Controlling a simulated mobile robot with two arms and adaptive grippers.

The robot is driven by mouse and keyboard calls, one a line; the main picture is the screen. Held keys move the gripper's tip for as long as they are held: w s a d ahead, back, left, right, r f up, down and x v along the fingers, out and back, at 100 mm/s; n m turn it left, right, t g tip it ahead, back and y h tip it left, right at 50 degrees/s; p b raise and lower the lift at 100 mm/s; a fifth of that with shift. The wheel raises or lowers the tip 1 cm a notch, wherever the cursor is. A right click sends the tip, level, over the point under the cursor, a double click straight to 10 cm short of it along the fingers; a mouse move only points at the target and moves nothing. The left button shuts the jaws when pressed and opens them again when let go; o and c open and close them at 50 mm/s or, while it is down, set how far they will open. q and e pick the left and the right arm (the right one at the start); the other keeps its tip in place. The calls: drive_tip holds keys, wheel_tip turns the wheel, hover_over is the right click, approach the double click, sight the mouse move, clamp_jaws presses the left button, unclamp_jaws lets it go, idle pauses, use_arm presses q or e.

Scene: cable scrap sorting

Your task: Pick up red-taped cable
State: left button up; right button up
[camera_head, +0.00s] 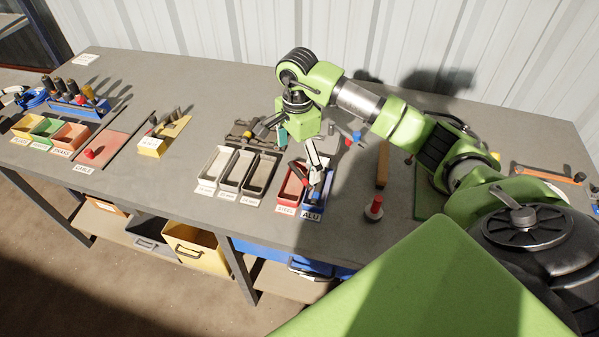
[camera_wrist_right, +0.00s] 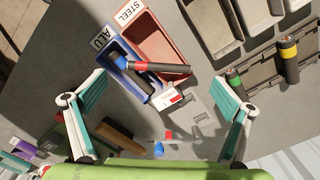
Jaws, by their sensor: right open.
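In the right wrist view, a dark cable piece with a red tape band (camera_wrist_right: 165,68) and a blue end lies across the divider between the blue ALU bin (camera_wrist_right: 98,58) and the red STEEL bin (camera_wrist_right: 150,30). A second black piece rests in the ALU bin. My right gripper (camera_wrist_right: 161,82) is open and empty, with its fingers spread on either side of the ALU bin area. In the head view, my right gripper (camera_head: 296,147) hangs above the bins and partly hides the red-taped cable. My left gripper is not clearly seen.
Three grey bins (camera_head: 248,178) stand left of the STEEL bin. A yellow-banded dark cylinder (camera_wrist_right: 289,62) lies on a dark rack. Bare table lies in front of the grey bins.

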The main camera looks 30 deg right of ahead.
sight(299, 174)
wheel_tip(299, 174, down, 4)
drive_tip(key=shift+s+d+r+p, duration=0.15)
drive_tip(key=shift+r+p, duration=0.1)
drive_tip(key=shift+p, duration=0.55)
drive_tip(key=shift+f, duration=0.4)
drive_tip(key=shift+c, duration=0.4)
use_arm(q)
wheel_tip(299, 174, up, 2)
drive_tip(key=shift+r, duration=0.1)
use_arm(e)
drive_tip(key=c, duration=1.1)
